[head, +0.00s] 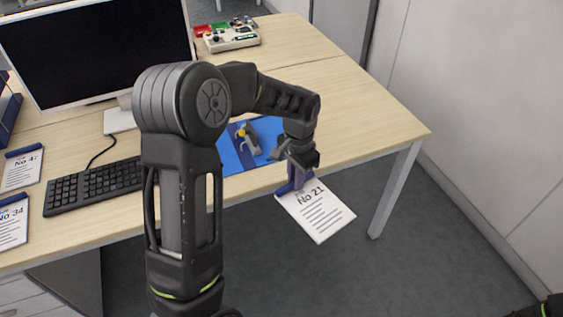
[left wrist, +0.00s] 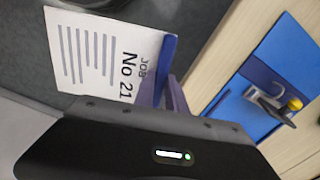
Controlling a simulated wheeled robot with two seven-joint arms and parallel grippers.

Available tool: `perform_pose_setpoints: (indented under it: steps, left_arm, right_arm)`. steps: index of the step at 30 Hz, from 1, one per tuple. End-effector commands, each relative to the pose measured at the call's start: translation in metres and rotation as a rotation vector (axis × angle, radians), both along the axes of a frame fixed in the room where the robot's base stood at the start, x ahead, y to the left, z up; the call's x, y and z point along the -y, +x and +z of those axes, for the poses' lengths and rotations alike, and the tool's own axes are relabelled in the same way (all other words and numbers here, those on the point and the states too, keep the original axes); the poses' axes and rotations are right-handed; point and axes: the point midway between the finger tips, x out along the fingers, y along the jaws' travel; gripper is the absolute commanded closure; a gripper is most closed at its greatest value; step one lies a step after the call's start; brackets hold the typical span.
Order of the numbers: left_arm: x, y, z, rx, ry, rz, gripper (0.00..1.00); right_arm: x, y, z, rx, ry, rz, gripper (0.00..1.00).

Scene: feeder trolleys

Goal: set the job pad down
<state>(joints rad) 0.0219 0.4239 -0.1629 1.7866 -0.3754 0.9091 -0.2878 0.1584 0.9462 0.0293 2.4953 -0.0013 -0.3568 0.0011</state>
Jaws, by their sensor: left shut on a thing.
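The job pad No 21 (head: 318,210) is a white printed sheet with a blue top strip. My left gripper (head: 297,180) is shut on the blue strip and holds the pad in front of the desk's front edge, with floor behind it in the head view. The pad also shows in the left wrist view (left wrist: 100,58), its text turned sideways. A blue mat (head: 232,160) lies on the desk just behind the gripper, and shows in the left wrist view (left wrist: 285,50). A grey and yellow tool (head: 249,138) lies on it.
The desk (head: 370,110) has bare wood right of the mat. A monitor (head: 95,45), keyboard (head: 95,186) and two more pads, No 47 (head: 22,170) and No 34 (head: 12,222), are at the left. A controller box (head: 232,40) and small coloured trays stand at the back.

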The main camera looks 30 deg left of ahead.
Motion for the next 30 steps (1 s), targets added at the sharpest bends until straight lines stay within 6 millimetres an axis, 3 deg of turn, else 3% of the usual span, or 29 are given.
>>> perform_pose_setpoints:
  steps: [9, 13, 30]
  left_arm:
    - [0.072, -0.008, -0.069, 0.000, -0.005, 0.226, 1.00]
    - [0.095, -0.014, -0.090, 0.002, -0.011, 0.309, 1.00]
    - [0.103, -0.016, -0.097, 0.004, -0.015, 0.349, 1.00]
  right_arm:
    - [0.000, 0.000, 0.000, 0.000, 0.000, 0.000, 0.64]
    - [0.000, 0.000, 0.000, 0.000, 0.000, 0.000, 0.64]
    - [0.000, 0.000, 0.000, 0.000, 0.000, 0.000, 0.64]
